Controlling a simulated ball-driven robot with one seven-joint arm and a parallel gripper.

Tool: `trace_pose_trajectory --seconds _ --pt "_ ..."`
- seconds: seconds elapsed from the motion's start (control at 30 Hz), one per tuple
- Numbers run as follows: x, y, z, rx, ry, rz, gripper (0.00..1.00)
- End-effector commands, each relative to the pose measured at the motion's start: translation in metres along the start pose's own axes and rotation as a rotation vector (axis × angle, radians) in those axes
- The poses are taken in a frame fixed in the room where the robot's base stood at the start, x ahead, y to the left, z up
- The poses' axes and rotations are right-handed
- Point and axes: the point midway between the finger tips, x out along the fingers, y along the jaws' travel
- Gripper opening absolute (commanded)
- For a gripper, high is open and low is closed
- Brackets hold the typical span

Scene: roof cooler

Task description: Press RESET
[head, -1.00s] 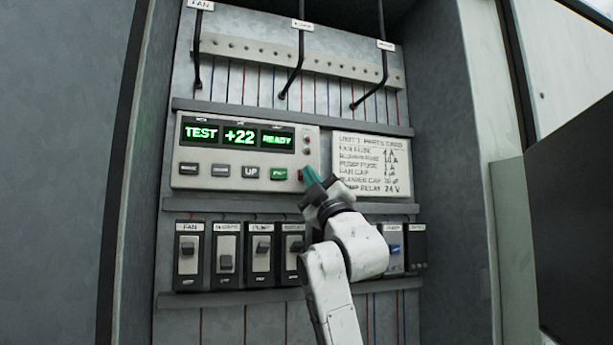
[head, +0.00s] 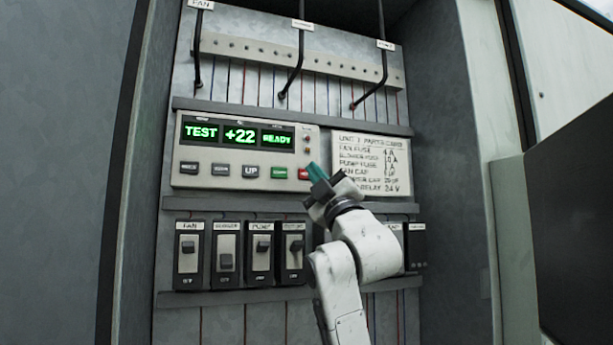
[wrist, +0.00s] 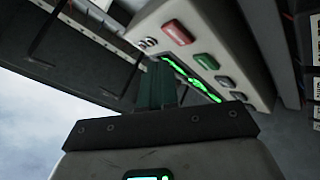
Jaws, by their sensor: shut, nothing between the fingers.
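The control panel (head: 225,153) is a pale box in the cabinet with green displays reading TEST, +22 and READY. A red button (head: 304,174) sits at the right end of its button row; its label is too small to read. The red button also shows in the wrist view (wrist: 178,33), apart from the fingers. My gripper (head: 315,171) is shut and empty, its teal fingertips just right of the red button in the head view. In the wrist view the shut fingers (wrist: 157,86) appear below and left of that button. The depth gap is hard to judge.
A green button (head: 279,172) and an UP button (head: 250,171) are left of the red one. A parts card (head: 371,164) is right of the panel. Several breaker switches (head: 226,255) line the rail below, some hidden by my arm. A dark panel (head: 575,230) stands far right.

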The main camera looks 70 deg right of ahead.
Motion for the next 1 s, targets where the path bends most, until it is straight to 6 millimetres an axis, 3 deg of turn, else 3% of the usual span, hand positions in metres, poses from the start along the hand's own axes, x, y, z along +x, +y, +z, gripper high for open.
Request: trace_pose_trajectory --seconds 0.4,1.0 --pt "-0.024 0.017 -0.017 -0.001 0.0 0.0 0.0" --pt "-0.024 0.017 -0.017 0.0 0.0 0.0 0.0"
